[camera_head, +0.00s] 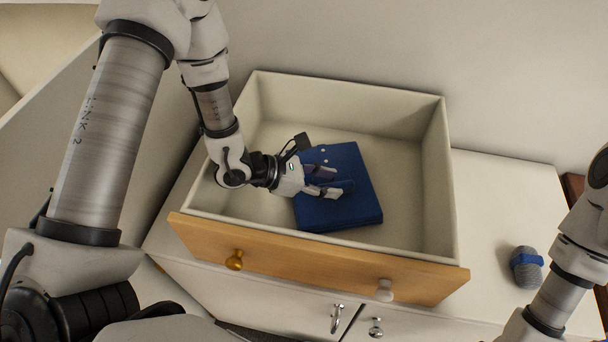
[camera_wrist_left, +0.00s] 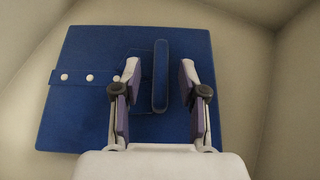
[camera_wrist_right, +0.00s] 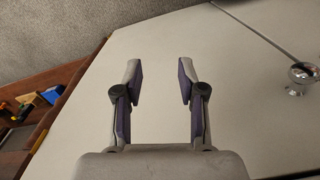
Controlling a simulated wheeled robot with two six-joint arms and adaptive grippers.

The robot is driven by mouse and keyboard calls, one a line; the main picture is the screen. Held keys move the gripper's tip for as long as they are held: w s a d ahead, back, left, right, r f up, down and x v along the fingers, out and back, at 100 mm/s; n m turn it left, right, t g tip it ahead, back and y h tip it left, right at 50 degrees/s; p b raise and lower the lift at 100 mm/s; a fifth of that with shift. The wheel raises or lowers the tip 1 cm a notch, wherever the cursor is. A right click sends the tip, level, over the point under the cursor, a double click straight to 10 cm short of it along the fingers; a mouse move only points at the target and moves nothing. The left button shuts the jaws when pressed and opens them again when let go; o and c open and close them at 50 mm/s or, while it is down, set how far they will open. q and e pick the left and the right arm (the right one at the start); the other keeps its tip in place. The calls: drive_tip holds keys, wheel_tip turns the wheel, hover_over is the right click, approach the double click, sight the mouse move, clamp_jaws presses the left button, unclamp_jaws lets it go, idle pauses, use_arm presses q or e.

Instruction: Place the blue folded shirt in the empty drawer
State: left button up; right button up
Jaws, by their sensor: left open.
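The blue folded shirt (camera_head: 345,207) lies flat on the floor of the open drawer (camera_head: 411,187), a little left of the drawer's middle. In the left wrist view the shirt (camera_wrist_left: 85,105) shows white buttons and a raised blue strip. My left gripper (camera_head: 328,184) is inside the drawer over the shirt. Its fingers (camera_wrist_left: 160,80) are open, one on each side of the raised strip, with gaps to it. I cannot tell whether they touch the shirt. My right gripper (camera_wrist_right: 160,80) is open and empty in the right wrist view. It is out of the head view.
Cabinet doors with metal handles (camera_head: 337,318) are below. The drawer's right part is bare.

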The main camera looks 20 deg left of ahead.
use_arm(q)
drive_tip(key=v, duration=1)
drive_tip(key=shift+p, duration=0.35)
drive_tip(key=shift+r, duration=0.1)
